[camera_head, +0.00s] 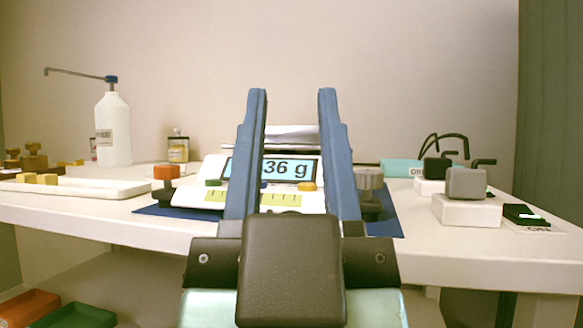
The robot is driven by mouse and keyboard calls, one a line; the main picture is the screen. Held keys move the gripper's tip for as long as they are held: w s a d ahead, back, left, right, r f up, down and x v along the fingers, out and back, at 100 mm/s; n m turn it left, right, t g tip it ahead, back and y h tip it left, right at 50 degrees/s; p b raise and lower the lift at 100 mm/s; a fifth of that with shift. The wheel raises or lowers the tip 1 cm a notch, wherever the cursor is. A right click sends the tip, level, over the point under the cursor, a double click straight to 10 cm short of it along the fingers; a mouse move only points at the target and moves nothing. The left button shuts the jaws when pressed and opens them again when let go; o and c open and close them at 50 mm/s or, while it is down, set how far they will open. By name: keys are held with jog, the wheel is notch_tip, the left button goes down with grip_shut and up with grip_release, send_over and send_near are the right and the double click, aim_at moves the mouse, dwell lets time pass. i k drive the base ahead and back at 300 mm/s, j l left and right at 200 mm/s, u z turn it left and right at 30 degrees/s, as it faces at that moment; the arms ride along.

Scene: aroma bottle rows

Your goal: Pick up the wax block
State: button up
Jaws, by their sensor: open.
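Small yellow blocks (37,179) lie on a long white tray (85,188) at the left of the table; they look like wax, but I cannot tell for certain which thing is the wax block. My gripper (292,95) is in the middle of the view, its two blue fingers upright and wide apart. It is open, with nothing held between the fingers. The yellow blocks are far to the left of it. My fingers hide parts of the scale and the blue mat behind them.
A white pump bottle (114,130) and a small jar (178,149) stand back left. A grey block (467,183) sits on a white box (466,211) at right. Red and green trays (28,305) lie low left.

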aim_at(46, 180)
jog(key=u, duration=1.05)
